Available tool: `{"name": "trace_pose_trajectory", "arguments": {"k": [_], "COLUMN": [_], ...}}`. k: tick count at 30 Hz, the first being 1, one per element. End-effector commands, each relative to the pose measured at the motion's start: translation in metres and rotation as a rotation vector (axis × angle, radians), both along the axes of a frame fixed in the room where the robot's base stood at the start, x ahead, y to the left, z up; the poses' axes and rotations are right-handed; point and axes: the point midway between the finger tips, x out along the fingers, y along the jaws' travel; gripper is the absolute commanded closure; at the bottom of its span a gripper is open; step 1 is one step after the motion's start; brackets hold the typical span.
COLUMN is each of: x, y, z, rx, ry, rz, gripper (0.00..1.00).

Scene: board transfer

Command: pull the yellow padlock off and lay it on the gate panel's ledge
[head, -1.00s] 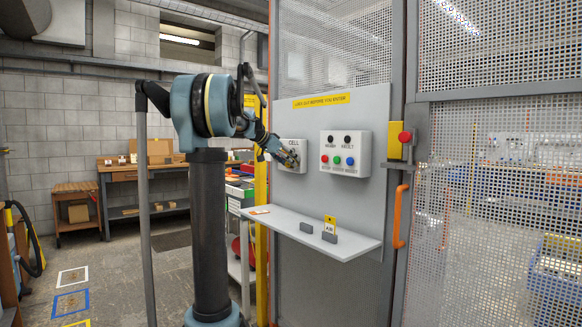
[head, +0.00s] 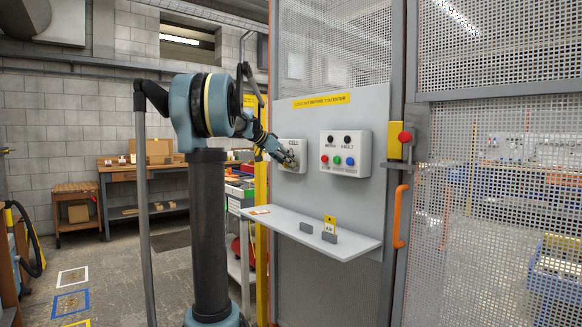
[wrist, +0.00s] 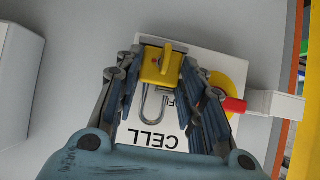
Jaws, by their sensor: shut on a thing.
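The yellow padlock (wrist: 160,64) is between my fingertips in the wrist view, its metal shackle pointing toward the CELL lettering. My gripper (wrist: 162,68) is shut on the padlock's body, in front of the white CELL box (wrist: 134,138). The shackle lies over the box face; I cannot tell whether it passes through anything. A red handle on a yellow disc (wrist: 236,84) is to the right. In the head view, my gripper (head: 290,157) is at the CELL box (head: 298,146), and the padlock is hard to make out. The gate panel's ledge (head: 290,226) is below.
On the ledge stand a yellow-and-white AIR tag (head: 329,226) and small grey blocks (head: 306,227); a flat card (head: 260,210) lies at its left end. A button box (head: 345,153) is right of the CELL box. An orange handle (head: 400,216) is farther right.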

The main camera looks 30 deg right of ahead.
Motion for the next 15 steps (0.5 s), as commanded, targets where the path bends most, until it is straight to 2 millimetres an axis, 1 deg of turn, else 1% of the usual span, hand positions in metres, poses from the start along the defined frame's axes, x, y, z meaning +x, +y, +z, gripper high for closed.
{"name": "trace_pose_trajectory", "arguments": {"k": [15], "x": [0.0], "y": [0.013], "z": [0.0], "rx": [0.0], "ry": [-0.003], "rz": [0.002], "gripper": [0.88]}}
